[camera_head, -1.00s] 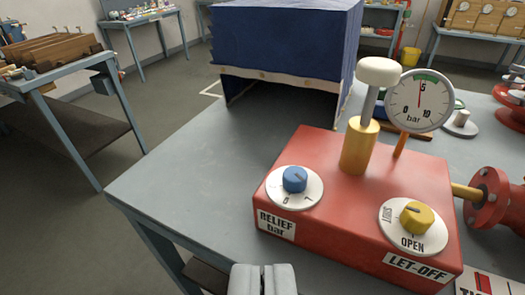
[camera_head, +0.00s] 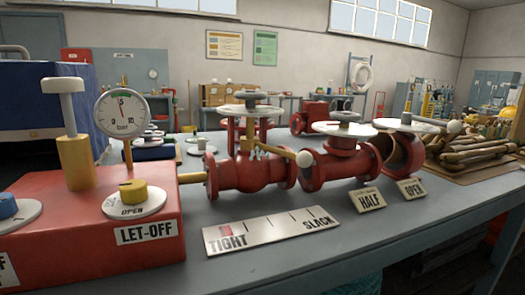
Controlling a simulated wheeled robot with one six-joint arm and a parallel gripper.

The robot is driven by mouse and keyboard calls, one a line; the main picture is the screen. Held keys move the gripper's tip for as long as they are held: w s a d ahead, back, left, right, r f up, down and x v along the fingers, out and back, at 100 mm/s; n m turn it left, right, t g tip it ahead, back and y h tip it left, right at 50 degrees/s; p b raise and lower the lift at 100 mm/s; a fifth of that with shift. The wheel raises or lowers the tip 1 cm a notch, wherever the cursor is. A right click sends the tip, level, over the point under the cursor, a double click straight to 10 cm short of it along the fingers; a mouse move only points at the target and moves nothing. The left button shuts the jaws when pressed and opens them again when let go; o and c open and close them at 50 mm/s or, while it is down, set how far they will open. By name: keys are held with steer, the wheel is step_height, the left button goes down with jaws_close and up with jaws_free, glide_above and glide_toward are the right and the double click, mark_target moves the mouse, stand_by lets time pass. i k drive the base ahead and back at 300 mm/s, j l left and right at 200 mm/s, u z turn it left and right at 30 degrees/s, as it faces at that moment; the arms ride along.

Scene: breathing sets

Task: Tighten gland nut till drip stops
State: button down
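A red flanged valve (camera_head: 245,170) stands on the bench, joined by a brass pipe to a red pump box (camera_head: 150,205). Brass parts show below its handwheel (camera_head: 250,110), where the gland would sit; the nut is too small to make out clearly. A brass lever with a white ball end (camera_head: 304,158) points right from there. A scale plate (camera_head: 270,228) marked TIGHT and SLACK lies in front, with a red patch at its TIGHT end. The gauge (camera_head: 121,112) needle points near 5. I cannot make out any drip. My gripper is not in view now.
The box carries a brass post with a white knob (camera_head: 64,86), a yellow LET-OFF knob (camera_head: 133,192) at OPEN, and a blue knob (camera_head: 8,206). Two more valves stand right, behind plates HALF (camera_head: 368,200) and OPEN (camera_head: 411,189). Wooden tools (camera_head: 475,150) lie far right.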

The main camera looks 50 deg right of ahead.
mark_target(304, 159)
steer(key=z, duration=1.2)
